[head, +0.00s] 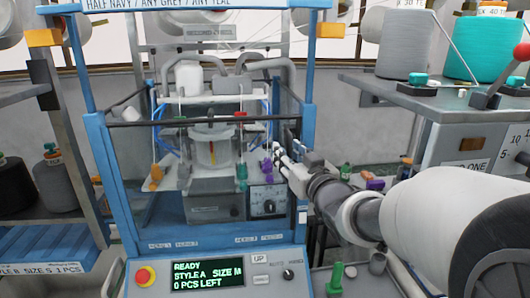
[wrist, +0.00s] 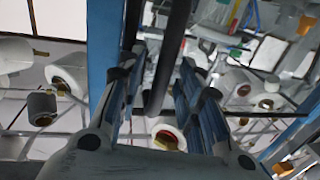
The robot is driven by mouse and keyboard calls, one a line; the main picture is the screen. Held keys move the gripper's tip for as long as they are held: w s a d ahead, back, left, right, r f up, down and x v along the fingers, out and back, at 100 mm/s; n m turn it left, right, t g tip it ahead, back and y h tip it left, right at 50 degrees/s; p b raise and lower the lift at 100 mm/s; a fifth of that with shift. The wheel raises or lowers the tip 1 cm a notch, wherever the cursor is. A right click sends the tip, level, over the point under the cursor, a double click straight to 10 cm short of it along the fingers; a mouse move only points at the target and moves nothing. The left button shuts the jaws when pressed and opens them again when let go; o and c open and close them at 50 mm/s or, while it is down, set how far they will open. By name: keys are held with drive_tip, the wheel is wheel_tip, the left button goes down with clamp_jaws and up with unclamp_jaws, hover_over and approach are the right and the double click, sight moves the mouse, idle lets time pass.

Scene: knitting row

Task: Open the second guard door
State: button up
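A blue-framed knitting machine (head: 305,120) stands ahead in the head view. A clear guard panel covers its front, with a dark horizontal bar (head: 190,119) across it. I cannot tell which panel is the second guard door. My gripper (head: 279,156) is at the machine's right front, near the blue post and below the bar's right end. In the wrist view my gripper (wrist: 160,65) has its two fingers apart, with a dark bar (wrist: 167,50) in the gap between them. I cannot tell whether either finger touches the bar.
A control panel (head: 208,275) below reads READY, STYLE A, SIZE M, 0 PCS LEFT, beside a red stop button (head: 145,276). A shelf (head: 430,100) with grey and teal yarn cones stands at right. Dark cones (head: 57,180) sit on a rack at left.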

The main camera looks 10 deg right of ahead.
drive_tip(key=shift+c, duration=0.3)
clamp_jaws()
idle(0.4)
